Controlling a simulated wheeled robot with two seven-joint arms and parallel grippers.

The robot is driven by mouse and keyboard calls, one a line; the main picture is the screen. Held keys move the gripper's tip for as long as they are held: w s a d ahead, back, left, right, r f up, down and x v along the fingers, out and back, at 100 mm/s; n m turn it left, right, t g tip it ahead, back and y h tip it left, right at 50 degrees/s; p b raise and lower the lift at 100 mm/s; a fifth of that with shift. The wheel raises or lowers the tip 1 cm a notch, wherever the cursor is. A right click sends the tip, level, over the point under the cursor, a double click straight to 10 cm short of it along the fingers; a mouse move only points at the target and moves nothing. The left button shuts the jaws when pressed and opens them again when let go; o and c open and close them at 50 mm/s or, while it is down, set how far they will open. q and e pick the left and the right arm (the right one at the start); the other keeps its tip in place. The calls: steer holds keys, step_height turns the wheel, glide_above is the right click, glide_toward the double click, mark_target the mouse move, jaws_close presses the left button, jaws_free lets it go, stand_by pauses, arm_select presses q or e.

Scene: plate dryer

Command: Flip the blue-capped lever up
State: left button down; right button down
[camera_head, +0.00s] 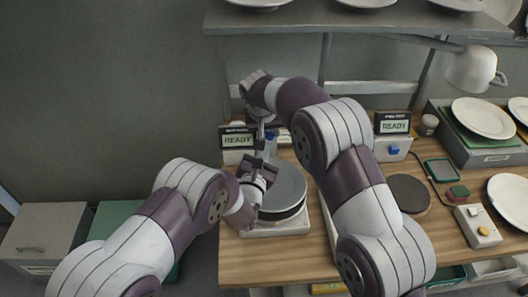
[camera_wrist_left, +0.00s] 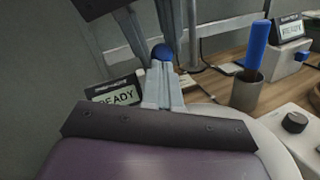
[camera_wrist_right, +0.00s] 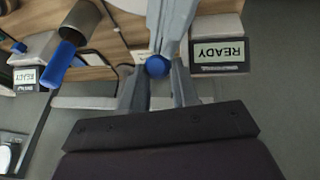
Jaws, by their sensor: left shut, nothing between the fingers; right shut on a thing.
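The blue ball cap (camera_wrist_left: 162,52) of the lever shows in the left wrist view, and in the right wrist view the cap (camera_wrist_right: 157,66) sits between my right fingertips. My right gripper (camera_head: 263,121) reaches down from above and is shut on the cap. My left gripper (camera_head: 264,148) is shut and empty just below, its fingertips close to the cap; I cannot tell whether they touch. In the head view the grippers hide the cap and lever. The lever's stem is not clearly visible, so its tilt cannot be told. A READY display (camera_wrist_left: 115,95) stands beside it.
A round grey plate machine (camera_head: 284,188) is right of my left gripper. A blue handle (camera_wrist_left: 258,45) rises from a grey cup (camera_wrist_left: 246,91) close by. A second READY unit (camera_head: 394,126) with a blue knob (camera_head: 394,150) stands farther right. A shelf (camera_head: 290,22) overhangs the back.

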arm_select(q)
steer(key=shift+w+d+r, duration=0.1)
steer(key=shift+w+r, duration=0.2)
steer(key=shift+r, duration=0.35)
